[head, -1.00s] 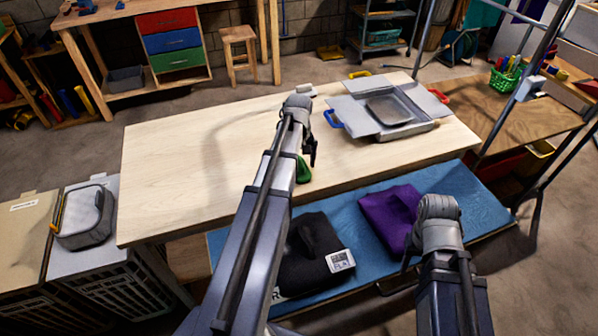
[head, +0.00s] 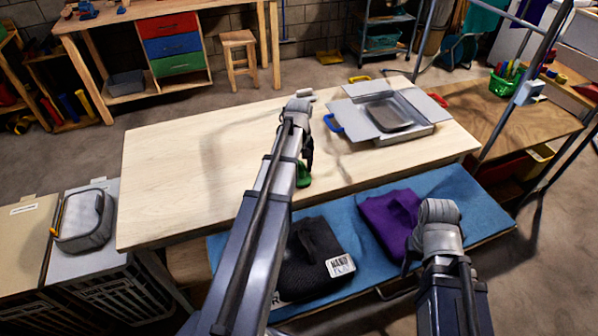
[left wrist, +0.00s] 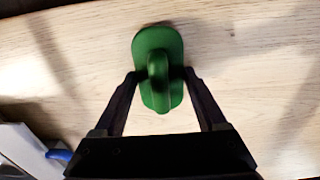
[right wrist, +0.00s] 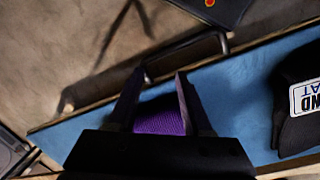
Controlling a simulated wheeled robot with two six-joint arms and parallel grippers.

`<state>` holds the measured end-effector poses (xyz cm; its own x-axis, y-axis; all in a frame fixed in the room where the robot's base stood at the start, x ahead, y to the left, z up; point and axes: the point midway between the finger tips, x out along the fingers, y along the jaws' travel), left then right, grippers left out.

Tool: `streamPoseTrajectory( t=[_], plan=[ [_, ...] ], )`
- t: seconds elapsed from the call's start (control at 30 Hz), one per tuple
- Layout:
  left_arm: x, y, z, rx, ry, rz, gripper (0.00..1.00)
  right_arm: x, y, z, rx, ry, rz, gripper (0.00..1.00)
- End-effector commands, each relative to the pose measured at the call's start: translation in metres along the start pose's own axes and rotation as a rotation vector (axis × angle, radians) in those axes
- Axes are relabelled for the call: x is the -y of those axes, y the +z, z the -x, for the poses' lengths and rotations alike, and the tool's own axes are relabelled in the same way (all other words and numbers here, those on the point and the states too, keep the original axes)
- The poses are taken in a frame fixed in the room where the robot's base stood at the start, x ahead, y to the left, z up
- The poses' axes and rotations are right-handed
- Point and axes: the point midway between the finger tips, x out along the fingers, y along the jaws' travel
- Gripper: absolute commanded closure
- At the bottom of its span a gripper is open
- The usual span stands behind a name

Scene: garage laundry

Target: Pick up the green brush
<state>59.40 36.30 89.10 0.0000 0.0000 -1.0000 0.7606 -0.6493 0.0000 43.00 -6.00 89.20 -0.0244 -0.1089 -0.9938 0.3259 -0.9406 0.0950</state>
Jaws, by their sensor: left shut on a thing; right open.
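The green brush (head: 303,176) is at the front part of the wooden table (head: 190,160), partly hidden behind my left arm in the head view. In the left wrist view the brush (left wrist: 158,50) shows a rounded oblong base with a raised handle along its middle. My left gripper (left wrist: 158,78) has its two fingers on either side of that handle and is shut on it. I cannot tell whether the brush touches the table or is just above it. My right gripper (right wrist: 158,75) is open and empty, above the purple cloth (right wrist: 160,115) on the blue surface.
A grey box with open flaps (head: 390,112) stands at the table's back right. A dark cloth with a white label (head: 312,255) and the purple cloth lie on the blue bench (head: 460,195) in front. A grey pouch (head: 85,220) sits at left. The table's left half is clear.

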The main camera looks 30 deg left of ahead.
Motion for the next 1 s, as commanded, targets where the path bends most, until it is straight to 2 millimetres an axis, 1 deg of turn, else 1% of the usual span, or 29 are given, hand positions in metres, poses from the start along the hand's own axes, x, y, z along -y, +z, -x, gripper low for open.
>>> streamPoseTrajectory(
  t=[0.17, 0.37, 0.57, 0.8, 0.9, 1.0],
  plan=[
    [0.0, 0.0, 0.003, 0.0, 0.0, 0.0, 0.95, 0.0, 0.0, 0.003, 0.0, 0.0, 0.0, 0.5],
    [0.0, 0.0, 0.017, 0.0, 0.0, 0.0, 0.95, -0.002, 0.001, 0.017, 0.0, 0.0, 0.0, 0.5],
    [0.0, 0.0, 0.044, 0.0, 0.0, 0.0, 0.95, -0.004, 0.003, 0.043, 0.0, 0.0, 0.0, 0.5],
    [0.0, 0.0, 0.082, 0.0, 0.0, 0.0, 0.95, -0.008, 0.005, 0.081, 0.0, 0.0, 0.0, 0.5],
    [0.0, 0.0, 0.093, 0.0, 0.0, 0.0, 0.95, -0.009, 0.005, 0.093, 0.0, 0.0, 0.0, 0.5],
    [0.0, 0.0, 0.1, 0.0, 0.0, 0.0, 0.95, -0.009, 0.006, 0.099, 0.0, 0.0, 0.001, 0.5]
  ],
)
